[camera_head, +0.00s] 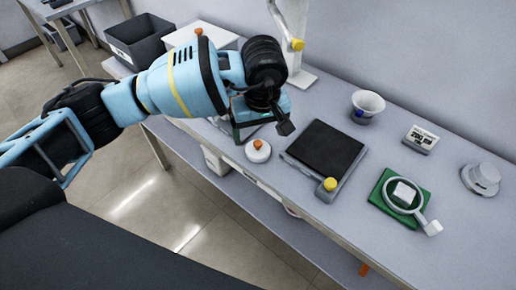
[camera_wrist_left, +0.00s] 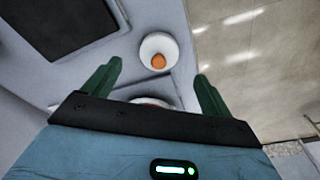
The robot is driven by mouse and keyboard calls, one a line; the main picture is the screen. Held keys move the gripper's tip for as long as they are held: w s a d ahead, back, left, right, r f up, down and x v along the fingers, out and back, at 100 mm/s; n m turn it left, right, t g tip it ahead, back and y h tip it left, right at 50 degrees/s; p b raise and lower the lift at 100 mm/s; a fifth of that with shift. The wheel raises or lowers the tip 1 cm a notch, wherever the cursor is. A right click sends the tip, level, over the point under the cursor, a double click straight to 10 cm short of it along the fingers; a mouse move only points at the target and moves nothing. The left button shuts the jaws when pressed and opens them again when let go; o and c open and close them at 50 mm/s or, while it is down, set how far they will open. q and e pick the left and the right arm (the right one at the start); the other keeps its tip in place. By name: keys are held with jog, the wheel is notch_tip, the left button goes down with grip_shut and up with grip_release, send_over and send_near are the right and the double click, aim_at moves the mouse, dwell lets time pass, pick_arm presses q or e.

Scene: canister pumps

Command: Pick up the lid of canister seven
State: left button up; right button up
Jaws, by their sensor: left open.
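A round white lid with an orange knob (camera_head: 258,150) sits near the table's front edge, just below my left gripper in the head view. In the left wrist view the lid (camera_wrist_left: 158,52) shows beyond the fingertips, between their lines. My left gripper (camera_head: 254,128) is above the table, open and empty, apart from the lid. Its two green fingers (camera_wrist_left: 155,82) are spread wide. A second rounded object (camera_wrist_left: 150,102) is mostly hidden behind the gripper's body. I see no number seven on anything. My right gripper is not in view.
A black-topped plate with a yellow knob (camera_head: 324,150) lies right of the lid. A white funnel (camera_head: 368,103), a small display (camera_head: 420,139), a green pad with a ring (camera_head: 386,207) and a grey piece (camera_head: 482,178) stand farther right. A dark bin (camera_head: 140,40) is at back left.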

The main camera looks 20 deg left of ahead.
aim_at(258, 143)
pick_arm(q)
jog(key=shift+w+a+f, duration=0.15)
jog(key=shift+w+f, duration=0.05)
jog(key=shift+f, duration=0.85)
jog(key=shift+w+a+f, duration=0.1)
jog(key=shift+w+f, duration=0.05)
jog(key=shift+f, duration=0.95)
jog(key=shift+w+a+f, duration=0.15)
jog(key=shift+w+f, duration=0.05)
jog(key=shift+f, duration=0.85)
jog(key=c, duration=1.1)
